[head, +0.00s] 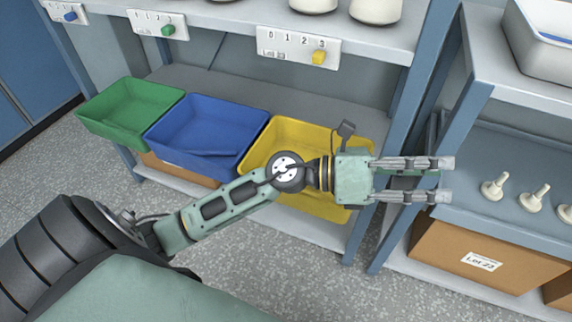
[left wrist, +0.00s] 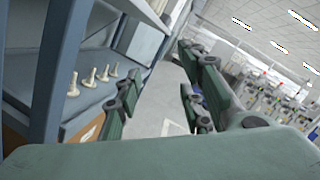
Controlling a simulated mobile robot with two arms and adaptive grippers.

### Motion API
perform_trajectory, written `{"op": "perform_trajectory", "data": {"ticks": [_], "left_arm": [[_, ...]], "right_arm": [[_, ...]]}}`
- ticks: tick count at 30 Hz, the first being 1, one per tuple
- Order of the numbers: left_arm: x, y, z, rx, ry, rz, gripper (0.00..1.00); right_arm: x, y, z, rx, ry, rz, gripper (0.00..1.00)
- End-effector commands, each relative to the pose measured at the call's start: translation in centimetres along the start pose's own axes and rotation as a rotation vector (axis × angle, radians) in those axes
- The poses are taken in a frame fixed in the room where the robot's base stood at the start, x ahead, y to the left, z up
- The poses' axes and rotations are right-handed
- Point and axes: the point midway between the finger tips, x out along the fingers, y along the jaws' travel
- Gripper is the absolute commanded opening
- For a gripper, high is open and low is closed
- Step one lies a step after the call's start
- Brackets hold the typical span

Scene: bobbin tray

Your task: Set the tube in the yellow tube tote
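The yellow tote (head: 262,137) sits on the middle shelf, at the right end of a row of three totes. My left arm crosses in front of it and hides much of its inside. My left gripper (head: 445,180) is to the right of the tote, with its fingers apart and nothing between them. The left wrist view also shows the fingers (left wrist: 160,102) spread, with floor behind. Several cream tube-like pieces with round bases (head: 494,187) stand on the right-hand shelf, beyond the fingertips; they also show in the left wrist view (left wrist: 73,85). My right gripper is not visible.
A blue tote (head: 215,105) and a green tote (head: 130,92) stand left of the yellow one. Blue-grey shelf posts (head: 400,130) rise between the tote shelf and the right-hand shelf. A cardboard box (head: 440,262) is under that shelf. A numbered panel (head: 298,46) has a yellow slider near 3.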

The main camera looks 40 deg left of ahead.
Motion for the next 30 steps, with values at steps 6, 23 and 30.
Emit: {"op": "perform_trajectory", "data": {"ticks": [6,23,30], "left_arm": [[-5.4,3.4,7.3,-0.657,-0.614,0.107,0.36],[-25.8,10.1,-19.4,-2.16,-1.6,1.022,0.36],[-26.9,7.0,-23.9,-2.301,-1.648,1.21,0.36]], "right_arm": [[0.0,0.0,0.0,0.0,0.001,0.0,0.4],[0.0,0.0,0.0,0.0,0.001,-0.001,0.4],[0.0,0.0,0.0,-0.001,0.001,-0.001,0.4]]}}
